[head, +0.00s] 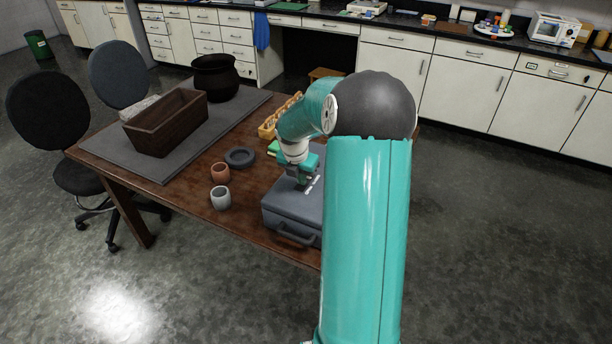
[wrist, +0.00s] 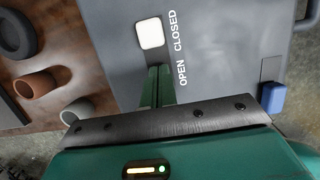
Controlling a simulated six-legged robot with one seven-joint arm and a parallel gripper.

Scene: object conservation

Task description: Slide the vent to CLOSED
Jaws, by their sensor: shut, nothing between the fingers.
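The grey case (head: 283,208) lies on the table's near right corner, partly hidden by my arm. In the wrist view its top fills much of the picture, with white OPEN and CLOSED lettering (wrist: 178,48). The vent's white square slider (wrist: 150,33) sits beside the word CLOSED. A dark strip runs from it toward OPEN. My gripper (head: 303,184) is over the case top, and its fingers (wrist: 158,78) are shut and empty, beside the word OPEN. The fingertips are just below the slider in the wrist view; I cannot tell whether they touch it.
A blue block (wrist: 272,98) is at the case's right in the wrist view. Left of the case stand a pale cup (head: 221,198), a clay cup (head: 220,173) and a dark ring (head: 240,157). A brown trough (head: 165,123) and dark pot (head: 215,77) are farther back.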

